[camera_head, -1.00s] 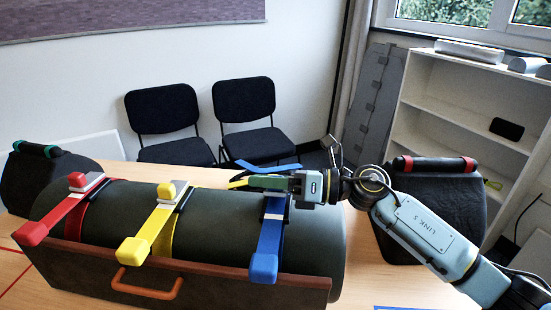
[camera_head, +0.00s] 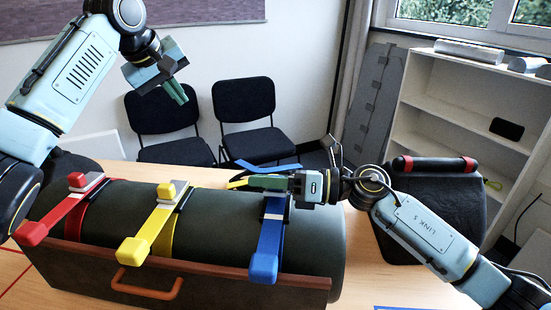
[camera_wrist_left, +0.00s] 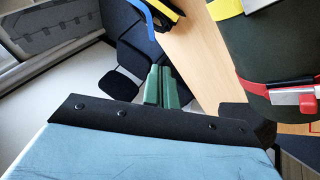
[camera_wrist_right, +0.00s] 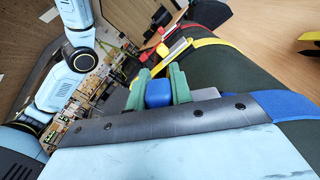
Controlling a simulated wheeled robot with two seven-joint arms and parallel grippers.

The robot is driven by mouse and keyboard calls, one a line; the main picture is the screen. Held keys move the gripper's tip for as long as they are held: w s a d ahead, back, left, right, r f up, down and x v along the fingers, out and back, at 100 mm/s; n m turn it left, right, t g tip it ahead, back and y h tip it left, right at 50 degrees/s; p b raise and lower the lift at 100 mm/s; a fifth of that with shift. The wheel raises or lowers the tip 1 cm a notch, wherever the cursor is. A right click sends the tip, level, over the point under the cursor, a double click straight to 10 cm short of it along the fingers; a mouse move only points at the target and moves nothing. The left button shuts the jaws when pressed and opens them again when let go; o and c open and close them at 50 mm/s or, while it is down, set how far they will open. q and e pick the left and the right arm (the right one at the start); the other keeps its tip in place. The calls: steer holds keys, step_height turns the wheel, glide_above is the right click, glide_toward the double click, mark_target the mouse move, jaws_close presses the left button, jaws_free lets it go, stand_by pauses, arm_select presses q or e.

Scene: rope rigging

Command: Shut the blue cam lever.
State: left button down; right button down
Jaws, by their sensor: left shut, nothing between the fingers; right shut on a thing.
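The blue cam lever belongs to the blue strap (camera_head: 266,240), the rightmost of three straps over a dark green roll (camera_head: 225,225). My right gripper (camera_head: 258,182) is at the upper back end of this strap. In the right wrist view its green fingers are shut on a blue block (camera_wrist_right: 159,93), which looks like the lever's end, beside a grey plate (camera_wrist_right: 205,95). In the head view the gripper hides this block. My left gripper (camera_head: 176,92) is shut and empty, raised above and behind the roll. Its fingers also show in the left wrist view (camera_wrist_left: 160,87).
The red strap (camera_head: 58,212) and yellow strap (camera_head: 148,225) cross the roll to the left. A brown board with an orange handle (camera_head: 146,287) runs along the front. A black bag (camera_head: 432,210) stands at right. Loose straps (camera_head: 262,166) lie behind the roll.

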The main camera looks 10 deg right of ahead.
arm_select(q)
steer(key=s+d+r+m+g+y, duration=0.35)
steer(key=s+d+m, duration=0.45)
steer(key=s+d, duration=0.9)
steer(key=shift+t+h, duration=0.25)
steer(key=shift+h, duration=0.1)
steer(key=x, duration=0.3)
steer(key=d+x, duration=0.1)
steer(key=x, duration=0.7)
steer(key=shift+w+d+f, duration=0.15)
steer(key=shift+w+d, duration=0.05)
steer(key=shift+w, duration=0.1)
steer(key=shift+s+a+f, duration=0.1)
steer(key=shift+s+f, duration=0.35)
steer(key=shift+f, duration=0.25)
